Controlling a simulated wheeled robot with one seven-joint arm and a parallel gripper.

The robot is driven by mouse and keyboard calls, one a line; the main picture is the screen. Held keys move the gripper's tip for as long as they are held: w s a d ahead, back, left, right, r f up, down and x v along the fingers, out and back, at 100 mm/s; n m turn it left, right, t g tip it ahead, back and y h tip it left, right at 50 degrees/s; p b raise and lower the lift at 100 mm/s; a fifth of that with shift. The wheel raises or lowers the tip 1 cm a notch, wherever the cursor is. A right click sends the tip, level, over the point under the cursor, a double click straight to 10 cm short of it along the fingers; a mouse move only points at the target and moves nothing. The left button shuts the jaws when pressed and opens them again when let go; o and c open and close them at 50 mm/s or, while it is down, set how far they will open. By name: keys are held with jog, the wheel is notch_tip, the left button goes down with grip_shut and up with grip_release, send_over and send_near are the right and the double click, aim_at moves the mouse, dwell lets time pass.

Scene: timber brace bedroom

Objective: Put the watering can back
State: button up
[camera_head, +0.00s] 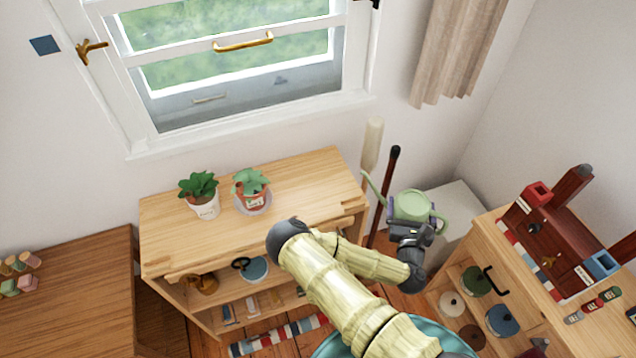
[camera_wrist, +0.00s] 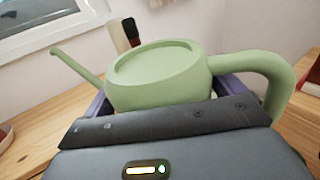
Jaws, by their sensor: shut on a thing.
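The pale green watering can (camera_head: 411,206) is held up by my gripper (camera_head: 412,226), to the right of the wooden shelf unit (camera_head: 300,190). In the wrist view the can (camera_wrist: 160,75) looks upright, with its spout to the left and its handle to the right. The gripper's purple fingers (camera_wrist: 185,95) are around the can's body. The can's lower part is hidden by the gripper. Two potted plants stand on the shelf unit's top, one in a white pot (camera_head: 205,206) and one in a red pot (camera_head: 252,196) on a saucer.
The right part of the shelf top is clear. A white box-like surface (camera_head: 455,205) stands behind the can in the corner. A dark pole (camera_head: 385,190) and a pale-topped one (camera_head: 372,145) lean by the wall. A right-hand cabinet (camera_head: 490,235) bears a red-brown box (camera_head: 545,245).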

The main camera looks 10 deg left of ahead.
jog(key=shift+w+r, duration=0.15)
jog(key=shift+w, duration=0.15)
jog(key=shift+w, duration=0.1)
jog(key=shift+d, duration=0.15)
